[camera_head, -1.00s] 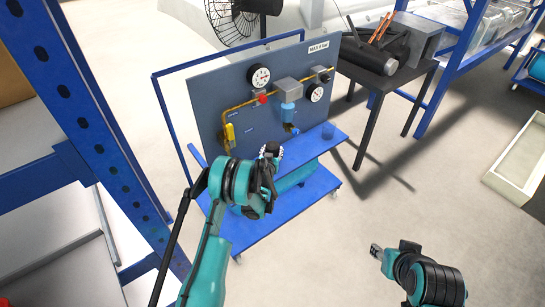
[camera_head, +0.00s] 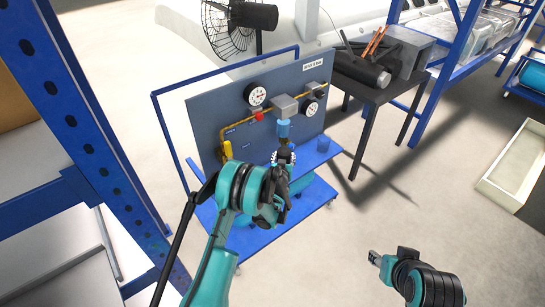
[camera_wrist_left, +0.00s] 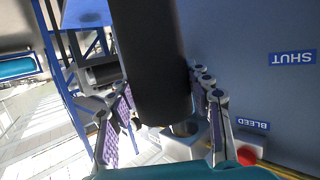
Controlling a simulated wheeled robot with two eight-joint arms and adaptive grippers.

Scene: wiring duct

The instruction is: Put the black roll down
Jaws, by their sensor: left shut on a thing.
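A black roll (camera_wrist_left: 150,60) fills the middle of the left wrist view, between the purple-padded fingers of my left gripper (camera_wrist_left: 163,112). The gripper is shut on it. In the head view my left gripper (camera_head: 283,158) is in front of the gauge board, just below the blue filter bowl (camera_head: 283,130); the held roll is small and mostly hidden there. My right gripper (camera_head: 376,259) is low on the right over bare floor, too small to tell its state.
The gauge board (camera_head: 205,115) stands on a blue cart (camera_head: 262,238) before me. A dark table (camera_head: 405,92) behind right bears another black roll (camera_head: 360,70) and a grey box (camera_head: 412,55). A blue rack post (camera_head: 95,140) stands close on the left.

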